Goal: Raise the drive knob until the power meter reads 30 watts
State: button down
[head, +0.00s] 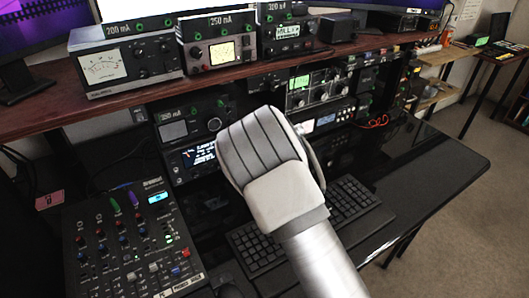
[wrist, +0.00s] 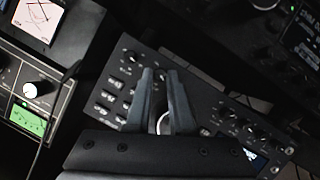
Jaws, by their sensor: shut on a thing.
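My gripper (wrist: 160,76) shows in the wrist view with its two dark fingers close together at the front panel of a black radio (wrist: 205,100). The fingertips are shut on a small knob (wrist: 160,74), mostly hidden between them; its label is not legible. A rounded silver part (wrist: 163,123) shows between the fingers further back. In the head view my arm hides the gripper and the knob. A meter with a white face and dark needles (wrist: 38,17) is at the upper left of the wrist view. I cannot tell which meter is the power meter, or its reading.
Several meter boxes, one with a large white dial (head: 101,66), stand on the wooden shelf (head: 110,104) above. A mixer (head: 130,240) lies at the lower left and a keyboard (head: 345,203) behind my arm. The desk's right side (head: 435,170) is clear.

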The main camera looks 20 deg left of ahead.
jog(key=shift+w+d+r+m+g+y+p, duration=0.1)
jog(key=shift+w+r+m+g+y+p, duration=0.15)
jog(key=shift+m, duration=0.3)
jog(key=shift+d+m+g+y+p, duration=0.15)
jog(key=shift+m+g+p, duration=0.15)
jog(key=shift+m, duration=0.25)
jog(key=shift+f+m+g+y+p, duration=0.1)
jog(key=shift+m+g+y+p, duration=0.3)
jog(key=shift+m, duration=0.3)
jog(key=shift+f, duration=0.1)
jog(key=c, duration=0.8)
grip_release()
jog(key=shift+g, duration=0.25)
jog(key=shift+s, duration=0.1)
jog(key=p+v, duration=0.1)
jog(key=v, duration=1.6)
jog(key=shift+s+p, duration=0.15)
jog(key=shift+p, duration=0.2)
